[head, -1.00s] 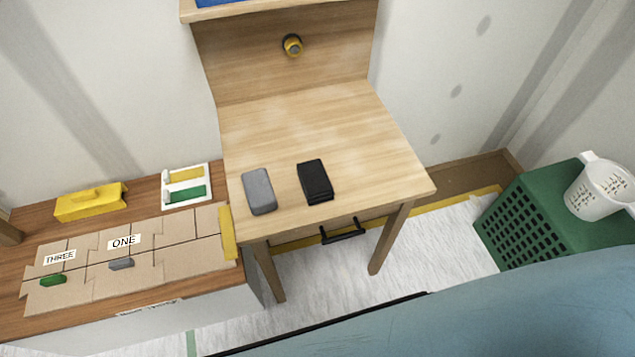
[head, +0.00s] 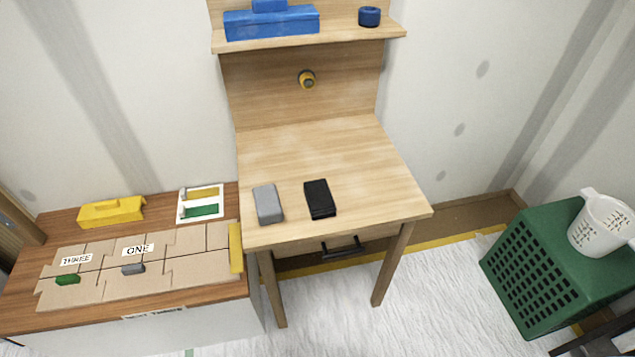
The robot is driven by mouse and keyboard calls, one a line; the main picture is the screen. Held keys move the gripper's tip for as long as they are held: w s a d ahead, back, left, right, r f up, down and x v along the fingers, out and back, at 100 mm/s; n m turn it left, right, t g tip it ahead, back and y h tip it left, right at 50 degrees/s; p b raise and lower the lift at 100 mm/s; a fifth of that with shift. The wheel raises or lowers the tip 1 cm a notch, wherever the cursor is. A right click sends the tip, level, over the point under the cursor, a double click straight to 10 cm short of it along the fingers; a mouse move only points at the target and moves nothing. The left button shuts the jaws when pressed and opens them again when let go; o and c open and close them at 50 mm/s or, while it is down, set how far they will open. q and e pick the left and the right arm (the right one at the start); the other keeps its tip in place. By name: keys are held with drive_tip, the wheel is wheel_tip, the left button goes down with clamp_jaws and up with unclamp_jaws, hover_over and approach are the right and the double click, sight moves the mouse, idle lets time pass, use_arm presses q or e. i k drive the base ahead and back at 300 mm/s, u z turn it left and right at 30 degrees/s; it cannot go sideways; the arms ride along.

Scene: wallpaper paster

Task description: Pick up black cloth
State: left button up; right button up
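The black cloth (head: 319,199) is a small dark folded block lying flat on the light wooden desk (head: 320,145), near its front edge. A grey block of similar size (head: 268,203) lies just to its left, with a gap between them. Neither of my grippers shows in the head view, so nothing is seen touching the cloth.
A low cabinet (head: 210,294) with cardboard pieces and a yellow box (head: 111,211) adjoins the desk on the left. A shelf above the desk holds a blue toolbox (head: 272,23). A green crate (head: 540,265) with a white jug (head: 600,226) stands at right.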

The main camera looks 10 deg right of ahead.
sight(319, 200)
drive_tip(key=z, duration=0.25)
drive_tip(key=i, duration=0.75)
drive_tip(key=u, duration=1.75)
drive_tip(key=k, duration=0.5)
drive_tip(key=z, duration=1.4)
drive_tip(key=i, duration=0.35)
drive_tip(key=z, duration=0.95)
drive_tip(key=k, duration=0.3)
drive_tip(key=z, duration=0.05)
